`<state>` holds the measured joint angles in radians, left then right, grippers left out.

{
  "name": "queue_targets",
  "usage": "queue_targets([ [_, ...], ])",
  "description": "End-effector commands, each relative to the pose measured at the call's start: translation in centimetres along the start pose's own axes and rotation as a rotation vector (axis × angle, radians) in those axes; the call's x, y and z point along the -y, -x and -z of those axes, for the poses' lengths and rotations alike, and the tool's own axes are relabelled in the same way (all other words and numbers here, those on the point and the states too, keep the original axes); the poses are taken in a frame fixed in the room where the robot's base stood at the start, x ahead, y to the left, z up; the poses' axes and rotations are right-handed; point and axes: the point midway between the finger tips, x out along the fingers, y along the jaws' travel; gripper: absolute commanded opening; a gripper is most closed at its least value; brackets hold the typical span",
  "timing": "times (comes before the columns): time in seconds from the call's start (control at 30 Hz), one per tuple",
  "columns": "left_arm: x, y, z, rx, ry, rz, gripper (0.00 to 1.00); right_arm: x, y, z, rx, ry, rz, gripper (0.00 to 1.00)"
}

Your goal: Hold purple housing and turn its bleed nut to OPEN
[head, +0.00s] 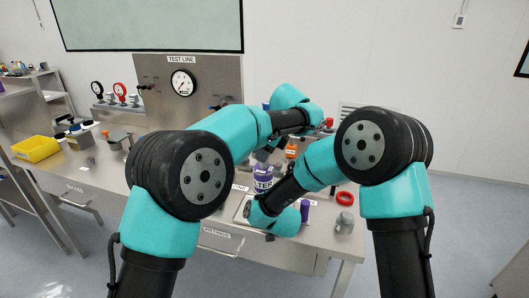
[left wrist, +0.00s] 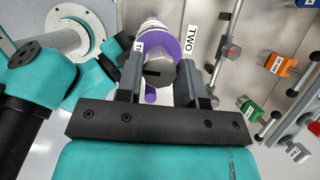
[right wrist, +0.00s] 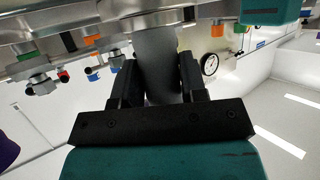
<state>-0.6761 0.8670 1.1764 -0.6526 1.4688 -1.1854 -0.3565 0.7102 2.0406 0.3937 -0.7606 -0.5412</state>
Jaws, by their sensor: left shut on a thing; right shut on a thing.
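The purple housing (head: 262,184) with a white lettered label stands on the front part of the bench, partly hidden by my arms. In the left wrist view its purple body (left wrist: 177,47) shows behind a grey faceted nut (left wrist: 158,73) with a dark slot mark. My left gripper (left wrist: 160,78) has its fingers on both sides of this nut, shut on it. It reaches down over the housing in the head view (head: 264,154). My right gripper (right wrist: 158,85) is shut on a grey upright piece (right wrist: 156,55); I cannot tell whether it belongs to the housing.
A small purple cylinder (head: 304,211), a red ring (head: 345,198) and a grey cylinder (head: 344,223) stand to the right. A yellow bin (head: 36,149) is far left. The gauge panel (head: 190,88) stands at the back. The left part of the bench front is mostly clear.

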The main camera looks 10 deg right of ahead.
Motion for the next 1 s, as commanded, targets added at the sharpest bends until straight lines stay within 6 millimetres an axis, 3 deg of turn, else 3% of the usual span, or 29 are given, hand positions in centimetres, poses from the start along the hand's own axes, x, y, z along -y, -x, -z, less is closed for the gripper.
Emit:
queue_targets([
  [0.43,0.12,-0.02,0.04,-0.001,0.144,-0.061,0.11,-0.02,-0.02,0.0,0.0,-0.001,0.0,0.03],
  [1.0,0.32,-0.1,-0.07,-0.001,0.616,-0.255,0.11,-0.01,-0.01,0.0,0.0,-0.001,0.0,0.03],
])
